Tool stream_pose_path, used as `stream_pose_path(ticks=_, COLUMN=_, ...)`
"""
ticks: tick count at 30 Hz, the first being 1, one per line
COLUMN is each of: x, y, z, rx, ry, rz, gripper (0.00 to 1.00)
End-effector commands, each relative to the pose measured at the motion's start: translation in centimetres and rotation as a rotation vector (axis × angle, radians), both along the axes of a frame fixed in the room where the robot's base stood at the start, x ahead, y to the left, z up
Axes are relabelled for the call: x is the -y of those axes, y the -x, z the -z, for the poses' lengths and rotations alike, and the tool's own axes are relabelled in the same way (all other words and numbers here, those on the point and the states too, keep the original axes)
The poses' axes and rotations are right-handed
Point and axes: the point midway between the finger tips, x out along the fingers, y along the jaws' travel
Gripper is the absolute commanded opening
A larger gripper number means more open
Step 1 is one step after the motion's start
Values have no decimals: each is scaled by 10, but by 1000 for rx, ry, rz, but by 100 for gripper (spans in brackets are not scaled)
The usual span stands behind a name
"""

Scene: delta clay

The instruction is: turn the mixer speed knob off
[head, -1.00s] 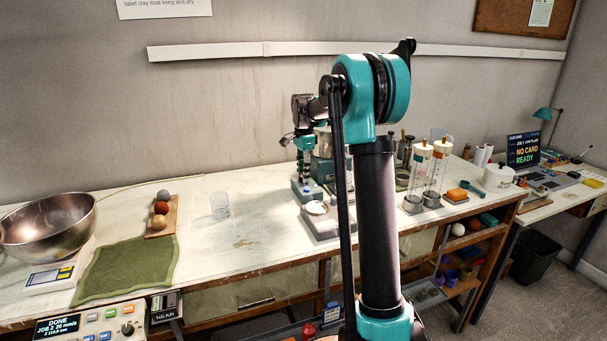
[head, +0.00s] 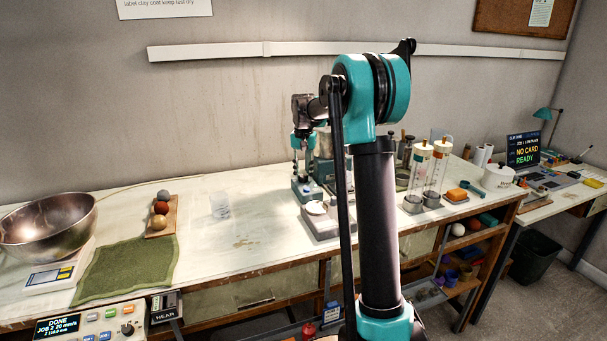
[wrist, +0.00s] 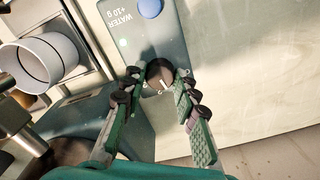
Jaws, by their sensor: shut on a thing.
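The mixer speed knob (wrist: 160,74) is a round dark knob with a pale pointer mark, set on a grey-teal panel (wrist: 140,38). My gripper (wrist: 162,80) is shut on the knob, one green, dark-padded finger on each side of it. A blue button (wrist: 150,8) marked WATER +10 g sits on the same panel beyond the knob. In the head view my gripper (head: 302,178) points down at the teal mixer (head: 323,172) on the bench. The knob is too small and covered to make out there, and my arm hides part of the mixer.
On the bench (head: 255,205) are a steel bowl (head: 45,225), a green cloth (head: 128,268) and clay balls on a board (head: 172,220). Clear cylinders (head: 437,168) stand right of my arm.

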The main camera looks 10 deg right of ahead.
Motion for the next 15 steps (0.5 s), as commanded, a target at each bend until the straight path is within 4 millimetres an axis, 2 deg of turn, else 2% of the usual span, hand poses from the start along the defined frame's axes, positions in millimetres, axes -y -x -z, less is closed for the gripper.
stream_pose_path(ticks=15, x=0, y=0, z=0, rx=1, ry=0, rz=-489, gripper=0)
